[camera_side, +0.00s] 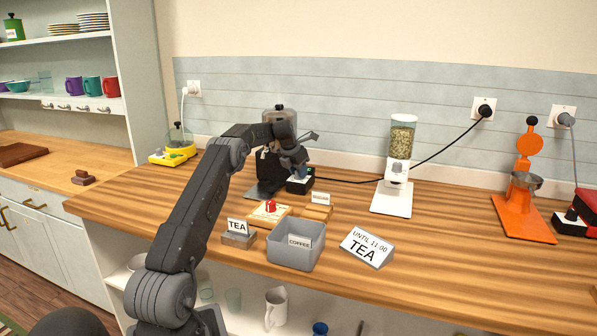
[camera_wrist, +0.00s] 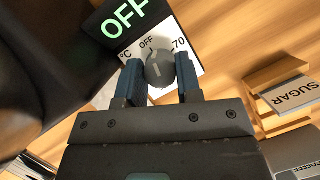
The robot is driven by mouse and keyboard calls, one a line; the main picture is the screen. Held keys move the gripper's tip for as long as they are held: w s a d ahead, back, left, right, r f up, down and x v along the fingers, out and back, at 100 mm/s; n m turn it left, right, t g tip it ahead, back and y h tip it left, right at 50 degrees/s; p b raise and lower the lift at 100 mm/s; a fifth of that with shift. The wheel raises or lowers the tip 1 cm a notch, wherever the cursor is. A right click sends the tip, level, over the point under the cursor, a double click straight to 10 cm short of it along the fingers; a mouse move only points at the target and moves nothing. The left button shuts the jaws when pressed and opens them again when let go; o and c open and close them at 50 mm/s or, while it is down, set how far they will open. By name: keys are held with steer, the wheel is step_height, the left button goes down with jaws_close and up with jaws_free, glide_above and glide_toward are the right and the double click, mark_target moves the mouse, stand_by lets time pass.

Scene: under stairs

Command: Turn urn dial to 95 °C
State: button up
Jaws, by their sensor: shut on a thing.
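The urn (camera_side: 268,170) is dark and stands at the back of the counter, partly hidden behind my arm. In the wrist view its dark body (camera_wrist: 50,60) fills the upper left. My gripper (camera_wrist: 160,82) is shut on the dial, one blue-grey finger on each side. In the side view my gripper (camera_side: 296,172) is at the urn's front. The 95 mark is not visible.
A sugar box (camera_wrist: 290,95) is right of the dial. A grey coffee bin (camera_side: 290,258), a TEA block (camera_side: 238,234) and a TEA sign (camera_side: 366,247) stand in front. A grain dispenser (camera_side: 398,165) and orange press (camera_side: 527,190) stand right, with clear counter between.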

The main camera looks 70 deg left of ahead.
steer(key=shift+m+h, duration=0.4)
steer(key=shift+m, duration=0.7)
steer(key=o, duration=0.6)
steer(key=shift+o, duration=0.2)
steer(key=a+v, duration=0.1)
steer(key=v, duration=1.3)
steer(key=shift+d, duration=0.45)
steer(key=shift+s, duration=0.15)
